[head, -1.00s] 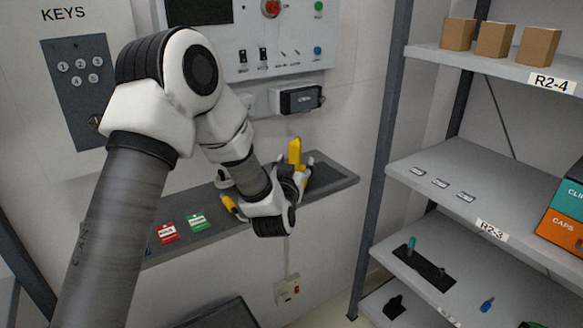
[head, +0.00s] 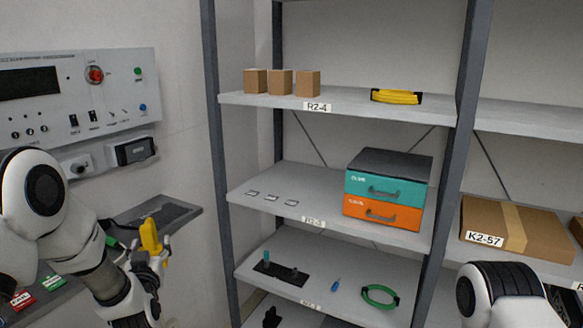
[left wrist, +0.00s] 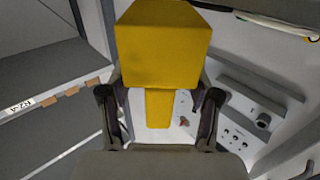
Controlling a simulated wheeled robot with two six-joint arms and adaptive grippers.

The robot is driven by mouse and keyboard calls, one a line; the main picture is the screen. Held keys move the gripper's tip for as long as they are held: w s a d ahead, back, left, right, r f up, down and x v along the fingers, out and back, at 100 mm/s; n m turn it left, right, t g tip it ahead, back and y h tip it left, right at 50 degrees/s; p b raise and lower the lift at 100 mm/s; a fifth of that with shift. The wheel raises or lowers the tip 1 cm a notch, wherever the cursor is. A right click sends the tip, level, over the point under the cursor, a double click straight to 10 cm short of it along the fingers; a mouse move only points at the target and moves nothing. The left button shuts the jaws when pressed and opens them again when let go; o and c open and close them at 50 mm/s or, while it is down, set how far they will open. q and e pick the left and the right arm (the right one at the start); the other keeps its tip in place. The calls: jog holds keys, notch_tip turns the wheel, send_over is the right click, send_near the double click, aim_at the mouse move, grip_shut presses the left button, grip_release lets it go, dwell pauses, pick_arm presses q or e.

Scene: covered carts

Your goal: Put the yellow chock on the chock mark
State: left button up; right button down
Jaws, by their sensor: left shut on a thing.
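The yellow chock (head: 151,236) is held in my left gripper (head: 150,257), in front of the right end of the grey wall ledge (head: 183,214) in the head view. In the left wrist view the chock (left wrist: 163,47) is a thick yellow block with a narrower part reaching down between the two dark fingers of my left gripper (left wrist: 160,94). The fingers are shut on it. I cannot make out the chock mark in these frames. My right gripper is not in view; only part of my right arm shows at the lower right.
Red (head: 22,298) and green (head: 53,282) tags lie on the ledge. A control panel (head: 75,100) is above.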

pick_arm(q)
jog(key=s+d+f+m+t+h+p, duration=0.1)
jog(key=s+d+f+m+h, duration=0.2)
jog(key=d+f, duration=0.5)
jog(key=s+d+f+h+p, duration=0.15)
jog(key=s+d+f, duration=0.25)
jog(key=d+f, duration=0.4)
jog(key=s+r+h, duration=0.1)
jog(key=s+r, duration=0.4)
jog(key=shift+d+m, duration=0.4)
